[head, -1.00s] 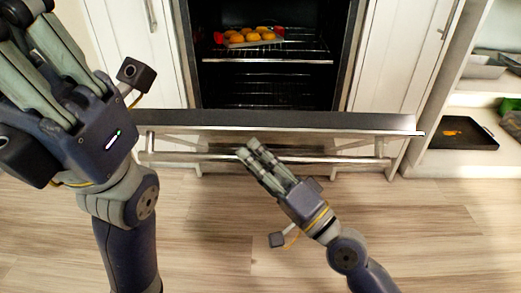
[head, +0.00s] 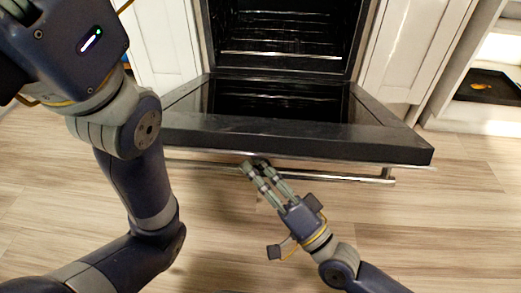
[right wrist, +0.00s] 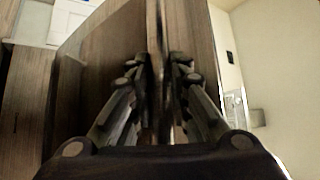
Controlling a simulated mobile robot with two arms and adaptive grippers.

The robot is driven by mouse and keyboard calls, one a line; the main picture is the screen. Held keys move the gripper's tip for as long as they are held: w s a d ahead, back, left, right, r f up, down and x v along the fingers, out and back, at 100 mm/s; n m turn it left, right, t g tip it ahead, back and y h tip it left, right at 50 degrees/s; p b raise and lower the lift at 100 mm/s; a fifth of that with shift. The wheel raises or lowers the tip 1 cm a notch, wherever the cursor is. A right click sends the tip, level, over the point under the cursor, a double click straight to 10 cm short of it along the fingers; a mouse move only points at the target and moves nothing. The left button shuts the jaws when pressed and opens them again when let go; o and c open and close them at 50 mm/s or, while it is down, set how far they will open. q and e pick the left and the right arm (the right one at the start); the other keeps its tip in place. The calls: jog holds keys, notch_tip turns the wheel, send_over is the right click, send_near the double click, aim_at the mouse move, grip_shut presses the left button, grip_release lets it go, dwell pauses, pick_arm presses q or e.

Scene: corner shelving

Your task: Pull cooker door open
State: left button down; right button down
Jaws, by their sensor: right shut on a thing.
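The cooker door (head: 300,135) is folded down well open, hinged at the bottom of the dark oven cavity (head: 290,22). Its metal bar handle (head: 345,178) runs along the front edge, above the floor. My right gripper (head: 254,165) is shut on the handle left of its middle; the door edge partly hides the fingertips. In the right wrist view its fingers (right wrist: 155,72) close around a narrow upright strip, the handle seen edge-on.
White cabinet fronts (head: 418,40) flank the oven. At the right, a low shelf holds a dark tray (head: 490,87) with a small orange thing. The wooden floor (head: 450,220) before the door is clear apart from my arms.

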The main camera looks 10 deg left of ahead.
notch_tip(320, 180, down, 11)
jog(key=s+b, duration=0.2)
jog(key=shift+s+r+n+y, duration=0.15)
jog(key=shift+s+n+y, duration=0.15)
jog(key=shift+n, duration=0.1)
jog(key=shift+a, duration=0.1)
jog(key=c, duration=1.5)
grip_release()
jog(key=shift+w, duration=0.1)
jog(key=shift+r, duration=0.15)
